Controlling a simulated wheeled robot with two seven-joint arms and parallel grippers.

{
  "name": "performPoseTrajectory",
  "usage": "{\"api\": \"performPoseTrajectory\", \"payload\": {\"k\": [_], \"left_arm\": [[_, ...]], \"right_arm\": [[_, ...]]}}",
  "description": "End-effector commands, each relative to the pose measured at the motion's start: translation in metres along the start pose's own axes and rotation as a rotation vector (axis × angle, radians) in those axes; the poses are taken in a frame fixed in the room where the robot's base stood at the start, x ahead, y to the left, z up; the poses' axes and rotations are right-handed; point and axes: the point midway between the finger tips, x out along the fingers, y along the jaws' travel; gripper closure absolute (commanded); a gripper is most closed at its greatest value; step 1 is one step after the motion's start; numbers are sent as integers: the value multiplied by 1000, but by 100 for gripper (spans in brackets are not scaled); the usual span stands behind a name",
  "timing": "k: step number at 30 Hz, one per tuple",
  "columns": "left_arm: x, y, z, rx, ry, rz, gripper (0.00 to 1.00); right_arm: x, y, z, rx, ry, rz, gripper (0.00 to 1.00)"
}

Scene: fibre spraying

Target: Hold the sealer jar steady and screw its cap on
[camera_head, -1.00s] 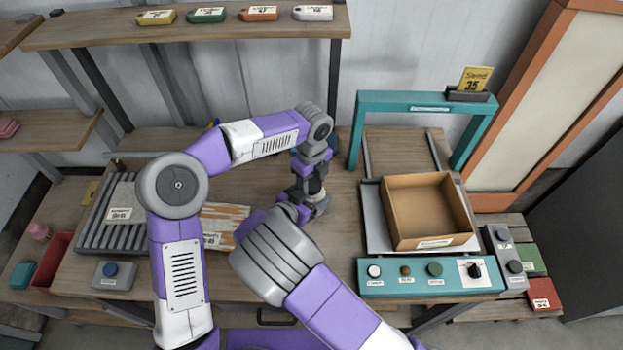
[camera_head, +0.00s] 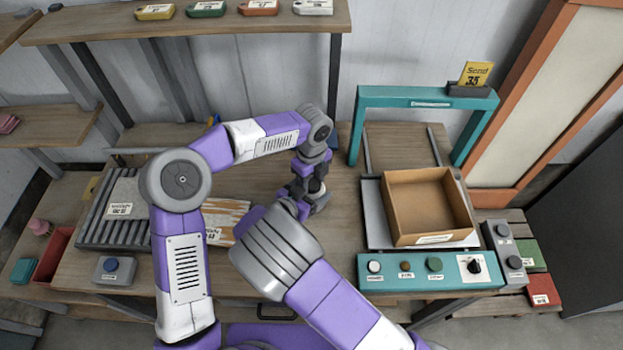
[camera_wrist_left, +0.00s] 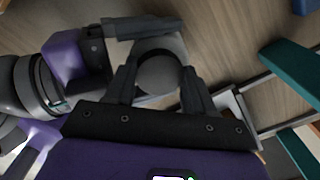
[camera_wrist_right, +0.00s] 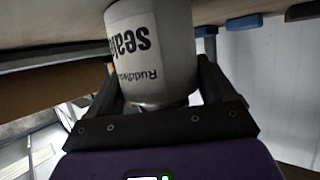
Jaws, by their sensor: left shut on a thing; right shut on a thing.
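The white sealer jar (camera_wrist_right: 152,55) fills the middle of the right wrist view, with its printed label upside down there. My right gripper (camera_wrist_right: 160,98) is shut around its sides. In the left wrist view a round dark cap (camera_wrist_left: 158,74) lies between the fingers of my left gripper (camera_wrist_left: 158,88), which is shut on it from above. A pale grey ring, perhaps the jar's top, shows around the cap. I cannot tell how far the cap is seated. In the head view both grippers meet near the table's middle, and my arms hide most of the jar and cap.
An open cardboard box (camera_head: 388,205) stands right, behind a teal control panel (camera_head: 448,283) and before a teal frame (camera_head: 357,140). A grey roller rack (camera_head: 95,235) and a brown-white striped piece (camera_head: 222,212) lie left. Bare tabletop (camera_head: 345,190) shows right of the grippers.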

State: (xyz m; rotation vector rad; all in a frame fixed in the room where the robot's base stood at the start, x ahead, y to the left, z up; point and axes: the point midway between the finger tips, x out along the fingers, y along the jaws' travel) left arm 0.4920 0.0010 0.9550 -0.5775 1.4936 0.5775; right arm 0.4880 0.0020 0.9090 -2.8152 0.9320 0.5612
Motion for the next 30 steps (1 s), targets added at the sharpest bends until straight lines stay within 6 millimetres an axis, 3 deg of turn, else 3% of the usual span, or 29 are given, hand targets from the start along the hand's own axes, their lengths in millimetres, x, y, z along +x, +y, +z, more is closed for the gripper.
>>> {"api": "performPoseTrajectory", "payload": {"k": [8, 9, 13, 23, 30], "left_arm": [[-1, 6, 0, -4, -9, -28, 90], [0, 5, -1, -3, -6, -23, 41], [0, 5, -1, -2, -5, -22, 21], [-6, 4, -2, -1, -4, -26, 21], [-41, 2, -4, 2, -8, -38, 21]], "right_arm": [[3, 0, -5, 7, 9, 3, 71], [3, 0, -5, 6, 9, 3, 100], [3, 1, -4, 6, 7, 5, 100], [4, 1, -3, 4, 3, 6, 100], [5, 3, 0, -2, -1, 8, 100]]}}
